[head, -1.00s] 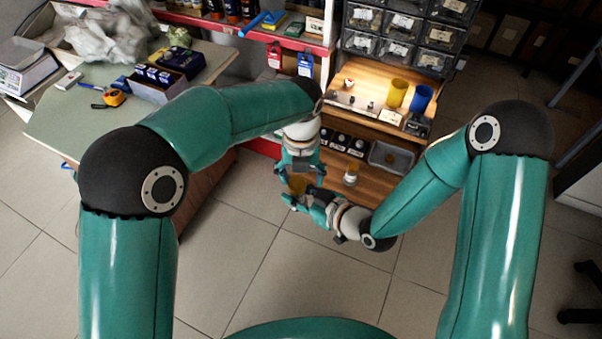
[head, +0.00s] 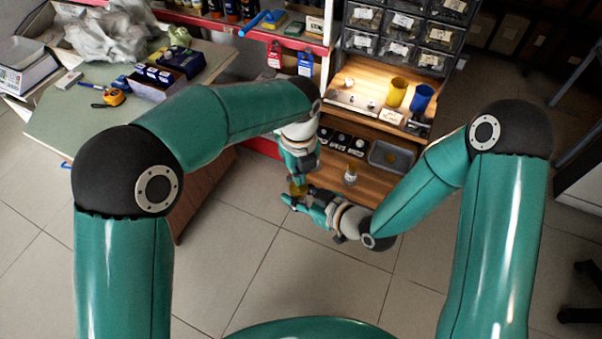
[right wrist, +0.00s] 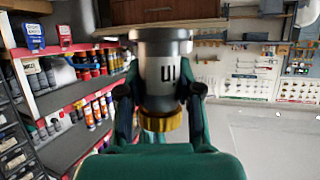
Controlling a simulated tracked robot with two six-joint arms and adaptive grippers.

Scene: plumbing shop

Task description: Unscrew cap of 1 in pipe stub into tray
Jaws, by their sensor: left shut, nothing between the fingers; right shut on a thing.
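My right gripper (head: 303,198) is shut on the grey pipe stub (right wrist: 165,85), its fingers on either side of it. In the right wrist view the stub has dark markings that look upside down, a wider collar at the top and a ribbed brass cap (right wrist: 161,121) at its lower end. In the head view a small brass patch (head: 297,188) shows between the two grippers. My left gripper (head: 299,180) is shut and empty, just above that patch; whether it touches is unclear. A grey tray (head: 375,164) stands on the lower wooden shelf, with something brownish in it.
A small white piece with a brass top (head: 350,177) stands left of the tray. A yellow cup (head: 396,92) and a blue cup (head: 420,98) stand on the upper shelf. The green-topped table (head: 60,125) holds tools and boxes at left. Floor in front is clear.

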